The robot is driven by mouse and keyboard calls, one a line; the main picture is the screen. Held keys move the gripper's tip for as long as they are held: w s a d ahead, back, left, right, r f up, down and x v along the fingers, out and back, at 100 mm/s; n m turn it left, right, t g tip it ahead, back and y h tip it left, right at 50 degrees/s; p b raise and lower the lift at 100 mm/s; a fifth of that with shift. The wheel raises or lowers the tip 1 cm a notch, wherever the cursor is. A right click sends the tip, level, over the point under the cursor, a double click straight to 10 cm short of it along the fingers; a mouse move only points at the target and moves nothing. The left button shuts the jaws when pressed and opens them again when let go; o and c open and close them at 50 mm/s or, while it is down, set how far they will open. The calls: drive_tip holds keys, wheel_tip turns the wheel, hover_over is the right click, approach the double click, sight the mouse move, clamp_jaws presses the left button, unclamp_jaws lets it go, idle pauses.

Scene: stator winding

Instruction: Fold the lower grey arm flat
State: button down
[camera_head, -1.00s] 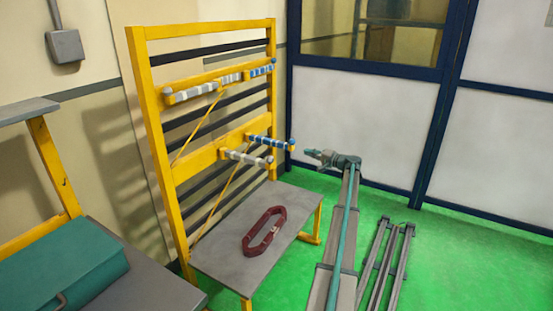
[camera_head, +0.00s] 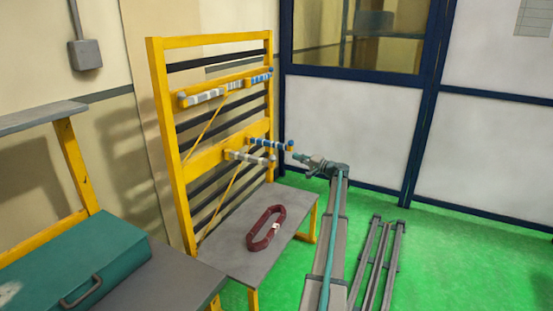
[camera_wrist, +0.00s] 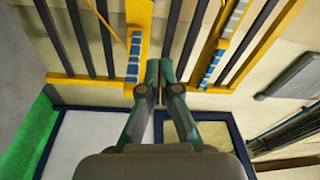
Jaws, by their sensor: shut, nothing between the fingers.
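The lower grey arm (camera_head: 248,157) is a light grey banded bar on the lower yellow crossbeam of the rack. In the head view it sticks outward from the beam, not flat along it. The lower blue arm (camera_head: 268,144) sticks out beside it, further back. My gripper (camera_head: 297,157) is shut and empty, just right of the outer ends of both arms, with a small gap in the picture. In the wrist view my gripper's fingers (camera_wrist: 159,68) are together beside a blue-banded arm (camera_wrist: 133,60); I cannot clearly identify the lower grey arm there.
Upper grey (camera_head: 205,96) and blue (camera_head: 261,76) arms lie along the upper beam. A grey table (camera_head: 225,245) below bears a dark red coil (camera_head: 266,228). A teal case (camera_head: 75,265) is at left. Grey rails (camera_head: 380,260) lie on the green floor.

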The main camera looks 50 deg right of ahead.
drive_tip(key=shift+w, duration=0.2)
drive_tip(key=w+p, duration=0.3)
drive_tip(key=w, duration=0.7)
drive_tip(key=a, duration=0.1)
drive_tip(key=s+a, duration=0.1)
drive_tip(key=s+a+p, duration=0.1)
drive_tip(key=a, duration=0.1)
drive_tip(key=shift+f, duration=0.1)
